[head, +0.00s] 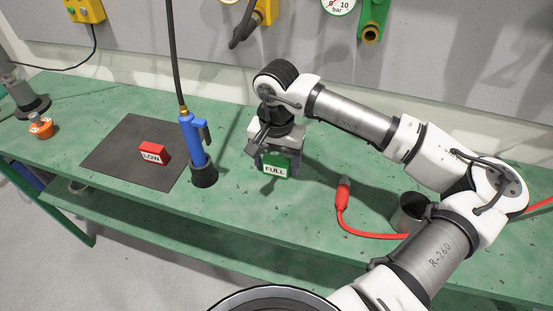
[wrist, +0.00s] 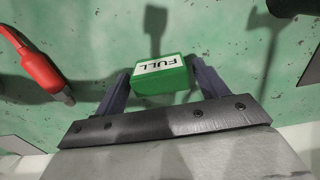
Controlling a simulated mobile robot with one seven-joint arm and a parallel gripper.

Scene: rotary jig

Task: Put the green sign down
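The green sign (head: 275,164) is a small block with a white label reading FULL. It is between the two fingers of my gripper (head: 277,152), over the green bench right of the blue tool. In the wrist view the sign (wrist: 161,76) sits between the fingertips (wrist: 160,80), its label toward the top of the picture and upside down. The fingers lie close against both its sides, and my gripper looks shut on it. A shadow falls on the bench near the sign, and it seems to be a little above the surface. Its underside is hidden.
A red LOW sign (head: 153,153) stands on the dark mat (head: 118,159). A red hose (head: 343,199) lies to the right, near a metal cup (head: 411,210). Bare bench (head: 240,200) surrounds the gripper.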

